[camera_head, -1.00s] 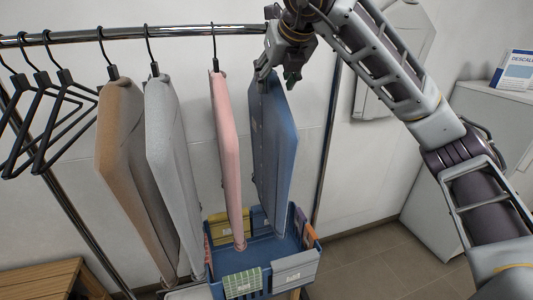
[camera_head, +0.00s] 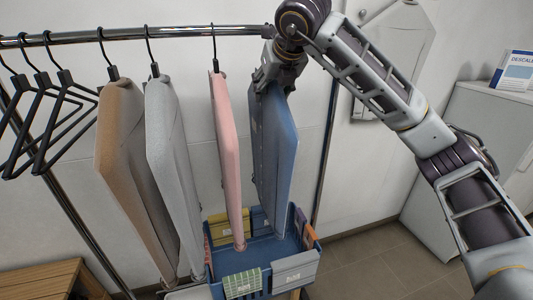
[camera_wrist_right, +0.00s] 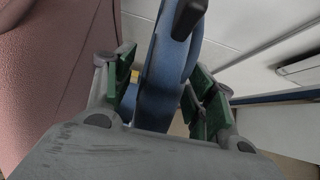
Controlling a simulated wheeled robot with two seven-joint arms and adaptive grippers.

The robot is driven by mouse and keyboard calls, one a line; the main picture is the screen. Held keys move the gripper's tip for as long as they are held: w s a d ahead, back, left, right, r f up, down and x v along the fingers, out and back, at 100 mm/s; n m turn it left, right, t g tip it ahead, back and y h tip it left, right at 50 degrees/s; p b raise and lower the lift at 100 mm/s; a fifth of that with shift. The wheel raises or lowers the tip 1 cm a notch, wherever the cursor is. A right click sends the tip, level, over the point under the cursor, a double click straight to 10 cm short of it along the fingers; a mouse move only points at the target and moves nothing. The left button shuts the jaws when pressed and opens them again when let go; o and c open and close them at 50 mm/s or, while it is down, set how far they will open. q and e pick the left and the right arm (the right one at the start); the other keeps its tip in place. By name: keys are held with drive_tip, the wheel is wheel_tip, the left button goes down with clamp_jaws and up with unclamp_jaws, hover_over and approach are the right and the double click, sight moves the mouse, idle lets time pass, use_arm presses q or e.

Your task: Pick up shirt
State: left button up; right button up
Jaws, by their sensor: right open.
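Several folded-looking shirts hang from the rail in the head view: a brown one (camera_head: 122,150), a light grey one (camera_head: 170,160), a pink one (camera_head: 227,150) and a blue one (camera_head: 275,150) at the right end. My right gripper (camera_head: 272,84) is at the top of the blue shirt and hides its hanger. In the right wrist view, the green-padded fingers of the right gripper (camera_wrist_right: 165,85) stand open on either side of the blue shirt's (camera_wrist_right: 160,80) upper part. Whether a pad touches the cloth cannot be told. My left gripper is out of view.
The metal rail (camera_head: 190,32) also carries several empty black hangers (camera_head: 50,105) at left. A blue crate (camera_head: 262,248) with folded cloths stands below the shirts. A wooden bench (camera_head: 45,278) is at lower left. A white cabinet (camera_head: 450,150) stands at right.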

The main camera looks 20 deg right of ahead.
drive_tip(key=shift+x, duration=1.1)
drive_tip(key=shift+c, duration=0.5)
clamp_jaws()
